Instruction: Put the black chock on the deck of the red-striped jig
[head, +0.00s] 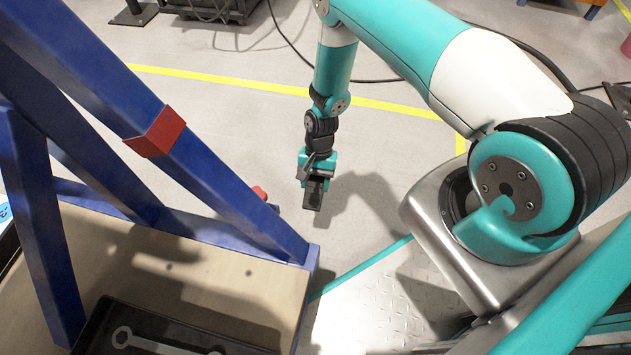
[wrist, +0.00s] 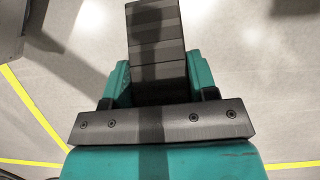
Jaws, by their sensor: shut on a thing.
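The black chock (wrist: 155,40) is a dark, ribbed block held between the teal fingers of my gripper (wrist: 158,88) in the wrist view. In the head view, my gripper (head: 318,180) hangs over open floor, just right of the jig, shut on the chock (head: 313,196), which points downward. The jig is a blue frame with a red stripe (head: 155,132) on its slanted beam. Its pale wooden deck (head: 235,283) is at the lower left, apart from the chock. Part of the deck is hidden behind the blue beams.
A black tray with a grey wrench shape (head: 150,340) lies on the deck at the bottom. A red knob (head: 260,193) sticks out by the frame's right side. The slanted blue beam stands between my gripper and much of the deck. Bare deck shows at its right part.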

